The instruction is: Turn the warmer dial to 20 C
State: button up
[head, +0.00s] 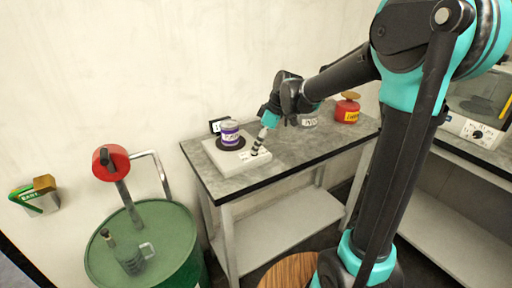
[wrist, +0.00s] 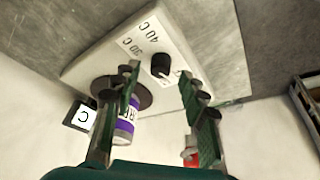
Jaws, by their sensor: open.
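The warmer (head: 221,159) is a pale flat box on the grey table. Its black dial (wrist: 160,66) shows in the wrist view, on a white scale marked 40 C and 30 C; other marks are partly hidden. I cannot tell the dial's exact setting. My gripper (wrist: 159,75) is open, with one finger on each side of the dial and visible gaps. In the head view my gripper (head: 261,143) is low over the warmer's front right corner and hides the dial. A purple-labelled can (head: 231,135) stands on the warmer's dark round plate (head: 219,146).
A small black-framed sign (head: 216,125) stands behind the warmer; it shows a C in the wrist view (wrist: 81,116). A red container (head: 347,110) and a grey one stand further right. A green drum (head: 165,240) is left of the table (head: 288,163). The table's front right is clear.

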jog(key=shift+x, duration=0.8)
grip_shut()
jog(key=shift+m, duration=0.4)
jog(key=m+t, duration=0.1)
jog(key=m, duration=0.1)
jog(key=m+t+h, duration=0.1)
jog(key=m, duration=0.1)
jog(key=shift+s+a+m, duration=0.15)
jog(key=shift+m, duration=0.15)
jog(key=m, duration=0.2)
jog(key=m+t+h, duration=0.1)
jog(key=m, duration=0.2)
jog(key=shift+h, duration=0.3)
jog(key=shift+m, duration=0.3)
